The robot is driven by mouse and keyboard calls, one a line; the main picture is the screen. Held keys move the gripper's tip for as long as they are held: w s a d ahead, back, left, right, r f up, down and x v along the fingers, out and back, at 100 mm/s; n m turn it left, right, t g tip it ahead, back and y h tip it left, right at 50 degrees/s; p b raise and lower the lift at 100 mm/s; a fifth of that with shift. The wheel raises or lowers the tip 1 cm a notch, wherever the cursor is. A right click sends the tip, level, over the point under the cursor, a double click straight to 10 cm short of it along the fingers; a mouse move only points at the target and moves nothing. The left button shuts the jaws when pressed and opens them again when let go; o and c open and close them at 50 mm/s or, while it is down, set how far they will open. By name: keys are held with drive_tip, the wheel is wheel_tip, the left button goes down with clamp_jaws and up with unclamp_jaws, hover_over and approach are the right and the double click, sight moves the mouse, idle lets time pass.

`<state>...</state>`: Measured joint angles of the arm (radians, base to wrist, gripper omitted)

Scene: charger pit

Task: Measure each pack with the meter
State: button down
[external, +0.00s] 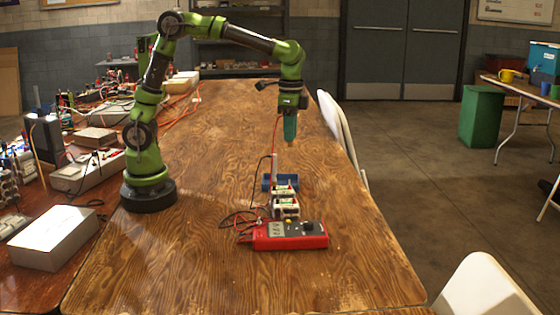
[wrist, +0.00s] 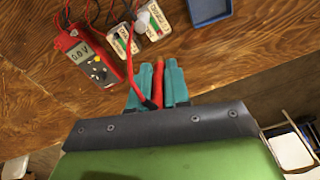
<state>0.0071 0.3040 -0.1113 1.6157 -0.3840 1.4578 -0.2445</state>
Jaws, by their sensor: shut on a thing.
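My gripper (external: 290,142) is above the table, higher than the packs, pointing down. In the wrist view its teal fingers (wrist: 158,88) are shut on a red probe (wrist: 157,80), with a red lead trailing from it. The red meter (external: 290,236) lies on the table; in the wrist view its display (wrist: 82,52) seems to read about 0.0 V. Two white packs with green markings show in the wrist view, one nearer the meter (wrist: 123,42) and one farther (wrist: 158,24). A white upright piece (external: 275,167) stands by the packs, with a dark lead near it. The probe tip touches nothing visible.
A blue tray (external: 267,184) sits behind the packs; its edge also shows in the wrist view (wrist: 207,10). Loose leads (external: 240,220) lie left of the meter. A grey box (external: 52,238) and other equipment fill the left side. The table's right part is clear.

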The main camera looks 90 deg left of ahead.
drive_tip(key=shift+f, duration=4.7)
drive_tip(key=shift+f, duration=0.9)
drive_tip(key=c, duration=0.7)
unclamp_jaws()
drive_tip(key=shift+r, duration=3.75)
drive_tip(key=shift+s, duration=0.1)
